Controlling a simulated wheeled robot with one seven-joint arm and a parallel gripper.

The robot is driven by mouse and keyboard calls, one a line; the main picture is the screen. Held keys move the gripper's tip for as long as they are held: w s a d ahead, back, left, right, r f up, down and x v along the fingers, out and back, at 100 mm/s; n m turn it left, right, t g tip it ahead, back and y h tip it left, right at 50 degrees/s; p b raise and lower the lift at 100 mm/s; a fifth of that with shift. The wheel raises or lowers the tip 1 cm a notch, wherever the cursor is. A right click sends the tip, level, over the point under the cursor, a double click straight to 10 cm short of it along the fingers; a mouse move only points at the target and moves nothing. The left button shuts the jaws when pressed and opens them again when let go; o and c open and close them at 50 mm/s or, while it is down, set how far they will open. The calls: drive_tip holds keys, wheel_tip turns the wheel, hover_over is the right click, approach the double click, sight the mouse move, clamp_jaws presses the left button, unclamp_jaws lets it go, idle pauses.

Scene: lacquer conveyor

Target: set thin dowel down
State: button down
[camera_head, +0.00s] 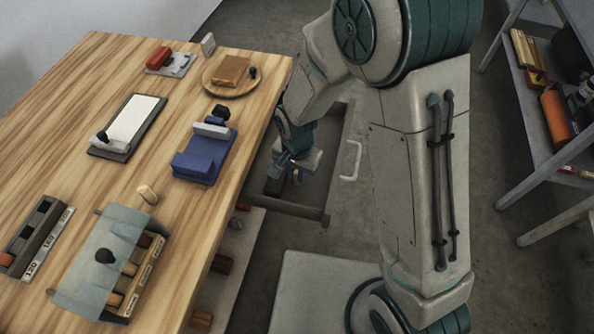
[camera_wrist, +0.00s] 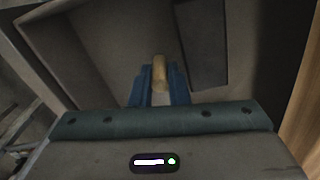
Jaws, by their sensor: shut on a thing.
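My gripper (camera_head: 290,168) is low beside the table's right edge, over an open drawer (camera_head: 328,203). In the wrist view its blue fingers (camera_wrist: 159,92) are shut on a thin pale wooden dowel (camera_wrist: 160,72), whose end sticks out beyond the fingertips. The dowel is above the drawer's grey inside; I cannot tell whether it touches the bottom. In the head view the held dowel is too small and covered to make out clearly.
The wooden table (camera_head: 60,150) holds a blue block fixture (camera_head: 205,158), a round wooden plate (camera_head: 230,88), a short pale peg (camera_head: 147,194) and a clear-lidded case (camera_head: 80,275). The drawer has a white handle (camera_head: 351,160). A shelf (camera_head: 520,95) stands at right.

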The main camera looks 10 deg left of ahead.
drive_tip(key=shift+f, duration=0.1)
drive_tip(key=shift+f+b, duration=0.15)
drive_tip(key=shift+b, duration=0.15)
drive_tip(key=c, duration=1.7)
unclamp_jaws()
wheel_tip(320, 180, up, 13)
drive_tip(key=shift+f+p, duration=0.2)
drive_tip(key=shift+p, duration=0.35)
drive_tip(key=s+d+r+n+t, duration=0.1)
drive_tip(key=s+d+r, duration=0.1)
drive_tip(key=d, duration=0.5)
drive_tip(key=s+d+r+n+t, duration=0.1)
drive_tip(key=s+d+r, duration=0.2)
drive_tip(key=d+r, duration=0.2)
drive_tip(key=s+d+r+n, duration=0.1)
drive_tip(key=d+r, duration=0.3)
drive_tip(key=d, duration=0.7)
drive_tip(key=shift+s+d+t, duration=0.1)
drive_tip(key=shift+s+t, duration=0.3)
drive_tip(key=shift+s, duration=0.35)
